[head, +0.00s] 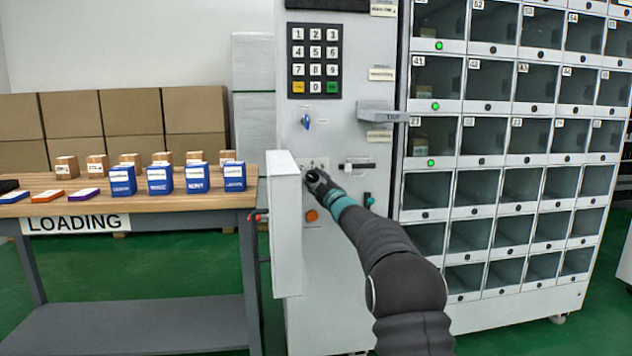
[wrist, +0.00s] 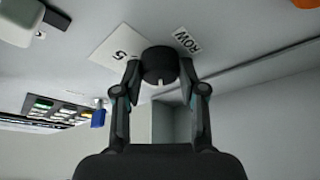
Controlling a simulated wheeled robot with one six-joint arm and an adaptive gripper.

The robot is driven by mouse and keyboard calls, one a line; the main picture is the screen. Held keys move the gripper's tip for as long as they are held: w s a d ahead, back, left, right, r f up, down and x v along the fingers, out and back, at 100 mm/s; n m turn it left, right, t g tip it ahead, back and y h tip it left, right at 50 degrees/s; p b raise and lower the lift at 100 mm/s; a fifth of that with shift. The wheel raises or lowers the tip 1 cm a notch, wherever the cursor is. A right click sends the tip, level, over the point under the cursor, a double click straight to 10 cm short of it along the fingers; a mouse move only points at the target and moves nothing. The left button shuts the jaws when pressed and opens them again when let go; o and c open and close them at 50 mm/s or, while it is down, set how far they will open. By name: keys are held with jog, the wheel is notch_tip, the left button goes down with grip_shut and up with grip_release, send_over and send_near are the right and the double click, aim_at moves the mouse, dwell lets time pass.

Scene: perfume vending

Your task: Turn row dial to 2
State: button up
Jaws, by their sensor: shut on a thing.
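The row dial (wrist: 160,62) is a round black knob on the grey machine panel, seen in the wrist view between my fingertips. A small white mark shows at its lower edge. A white plate (wrist: 112,47) beside it bears a digit that looks like 5, and a label reading ROW (wrist: 186,40) is on its other side. My gripper (head: 318,180) is shut on the dial, one finger on each side. In the head view my gripper hides most of the dial, and the digits around it are too small to read.
A keypad (head: 315,60), a blue key switch (head: 307,122) and an orange button (head: 312,215) are on the same panel. An open white door (head: 285,225) juts out left of the dial. Glass-fronted compartments (head: 482,190) stand right; a loading table (head: 150,202) with boxes stands left.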

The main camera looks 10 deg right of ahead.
jog(key=o, duration=1.1)
jog(key=shift+o, duration=0.2)
jog(key=v, duration=1.2)
